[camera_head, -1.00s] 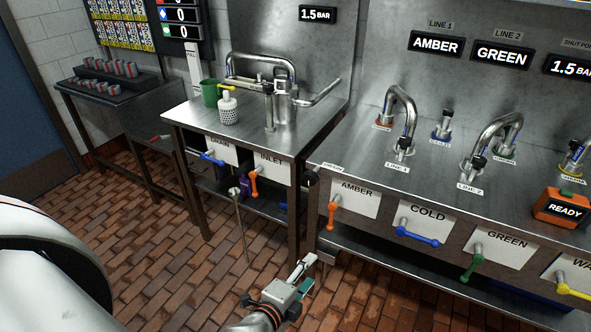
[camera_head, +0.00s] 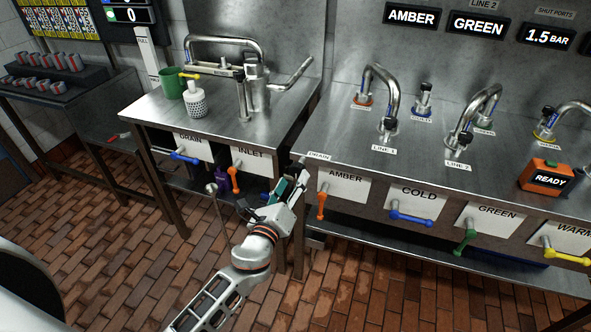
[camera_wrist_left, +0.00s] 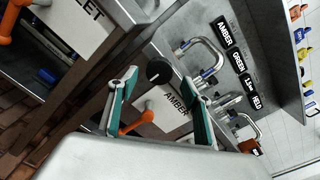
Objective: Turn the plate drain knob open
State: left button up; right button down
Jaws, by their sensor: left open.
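A black round knob (camera_wrist_left: 159,72) shows in the left wrist view, between my open left fingertips in the picture; I cannot tell whether they touch it. In the head view, the small DRAIN label (camera_head: 319,156) sits at the left front corner of the long steel counter. The knob below that label is hidden there behind my left gripper (camera_head: 291,180). This gripper is open and empty, with green finger pads, at the gap between the two counters. My right gripper is not in view.
An orange AMBER handle (camera_head: 321,203) hangs just right of my gripper, with a blue COLD handle (camera_head: 411,219) beyond it.

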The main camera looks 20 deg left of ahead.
aim_at(296, 174)
pick_arm(q)
jog(key=shift+w, duration=2.6)
jog(key=c, duration=1.1)
